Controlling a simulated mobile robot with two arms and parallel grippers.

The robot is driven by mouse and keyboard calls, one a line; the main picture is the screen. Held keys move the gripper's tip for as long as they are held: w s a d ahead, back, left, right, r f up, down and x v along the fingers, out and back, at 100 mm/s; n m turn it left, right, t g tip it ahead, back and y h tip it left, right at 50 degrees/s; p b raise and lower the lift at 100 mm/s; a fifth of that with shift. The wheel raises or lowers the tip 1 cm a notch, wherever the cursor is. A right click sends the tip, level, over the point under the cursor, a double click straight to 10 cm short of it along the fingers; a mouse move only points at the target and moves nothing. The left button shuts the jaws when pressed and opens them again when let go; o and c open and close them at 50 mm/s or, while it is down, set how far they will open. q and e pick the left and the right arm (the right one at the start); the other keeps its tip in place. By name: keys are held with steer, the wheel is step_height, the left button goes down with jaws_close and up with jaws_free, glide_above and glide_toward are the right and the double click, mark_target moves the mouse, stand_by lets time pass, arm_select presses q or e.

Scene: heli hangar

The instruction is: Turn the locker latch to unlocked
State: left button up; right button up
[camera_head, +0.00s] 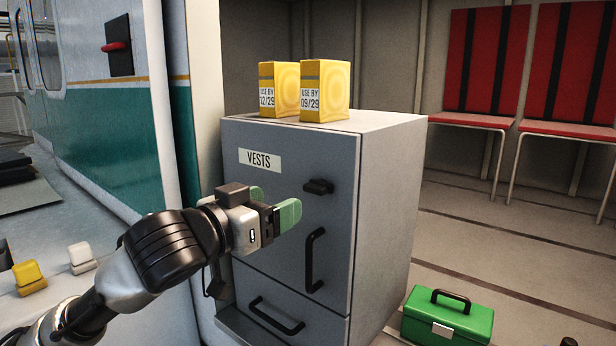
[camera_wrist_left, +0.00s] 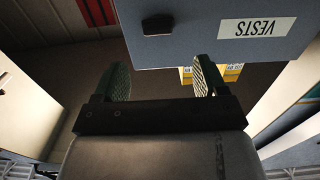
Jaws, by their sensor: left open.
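The grey locker (camera_head: 290,210) carries a VESTS label and a small black latch (camera_head: 318,186) at the upper right of its door. The latch lies roughly horizontal. A black vertical door handle (camera_head: 314,260) sits below it. My left gripper (camera_head: 274,204) has green finger pads, is open and empty, and is in front of the door, left of and slightly below the latch in the head view. In the left wrist view, which is upside down, the latch (camera_wrist_left: 158,24) shows beyond and between the fingers (camera_wrist_left: 158,82), apart from them. My right gripper is not seen.
Two yellow boxes (camera_head: 279,88) (camera_head: 325,90) stand on the locker. A lower drawer has a black handle (camera_head: 276,316). A green case (camera_head: 447,316) lies on the floor at right. Red seats (camera_head: 570,80) line the back wall. A teal and white vehicle body (camera_head: 110,130) is at left.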

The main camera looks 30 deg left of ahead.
mark_target(311, 189)
arm_select(q)
steer(key=w+p, duration=0.1)
steer(key=w, duration=0.1)
steer(key=w+p, duration=0.1)
steer(key=w, duration=0.2)
steer(key=w+p, duration=0.1)
steer(key=w, duration=0.1)
steer(key=shift+w+d+r+p, duration=0.1)
steer(key=shift+w+d+p, duration=0.2)
steer(key=shift+w+d, duration=0.2)
steer(key=shift+w, duration=0.4)
steer(key=c, duration=0.9)
